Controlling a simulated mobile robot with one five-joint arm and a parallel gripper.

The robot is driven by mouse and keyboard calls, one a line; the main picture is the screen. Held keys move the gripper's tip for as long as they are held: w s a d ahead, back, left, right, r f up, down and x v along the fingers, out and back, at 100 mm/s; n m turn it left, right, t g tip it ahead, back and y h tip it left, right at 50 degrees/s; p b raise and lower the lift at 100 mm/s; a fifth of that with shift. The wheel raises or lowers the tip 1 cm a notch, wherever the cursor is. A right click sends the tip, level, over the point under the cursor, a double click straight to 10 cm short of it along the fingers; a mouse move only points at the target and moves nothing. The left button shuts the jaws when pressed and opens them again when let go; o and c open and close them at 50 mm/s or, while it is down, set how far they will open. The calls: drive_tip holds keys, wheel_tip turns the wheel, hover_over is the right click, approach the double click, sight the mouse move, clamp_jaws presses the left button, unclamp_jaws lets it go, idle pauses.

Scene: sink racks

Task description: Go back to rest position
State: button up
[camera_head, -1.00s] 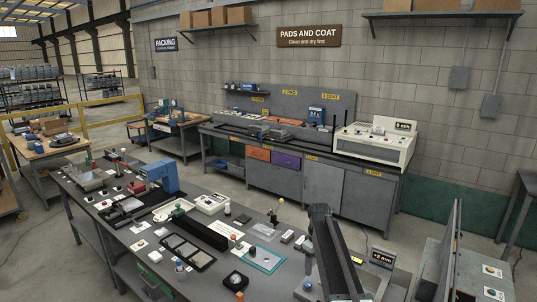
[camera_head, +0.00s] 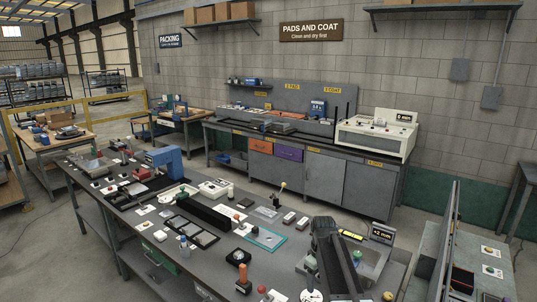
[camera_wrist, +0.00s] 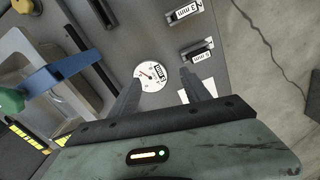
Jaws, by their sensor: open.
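My gripper (camera_wrist: 160,82) is open in the wrist view, its two dark fingers apart with nothing held between them. Below or beyond them, a round white dial gauge (camera_wrist: 148,76) lies on the grey bench top. In the head view my dark arm reaches over the near right part of the grey workbench (camera_head: 215,262). My fingertips cannot be made out there. The dial (camera_head: 312,296) shows near the lower edge, beside my arm.
Labelled small blocks (camera_wrist: 184,12) and a blue lever with a green knob (camera_wrist: 12,98) lie around the gripper. A grey upright panel (camera_head: 445,240) stands right.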

drive_tip(key=s+f+m+b, duration=0.1)
drive_tip(key=s, duration=0.3)
drive_tip(key=s+f+m+b, duration=0.1)
drive_tip(key=s+f, duration=0.1)
drive_tip(key=s, duration=0.2)
drive_tip(key=s+f+m+b, duration=0.1)
drive_tip(key=s+f+b, duration=0.1)
drive_tip(key=s, duration=0.2)
drive_tip(key=shift+a+f, duration=0.15)
drive_tip(key=shift+a, duration=0.1)
drive_tip(key=s+m, duration=0.5)
drive_tip(key=s, duration=0.1)
drive_tip(key=shift+s+a, duration=0.15)
drive_tip(key=shift+s, duration=0.05)
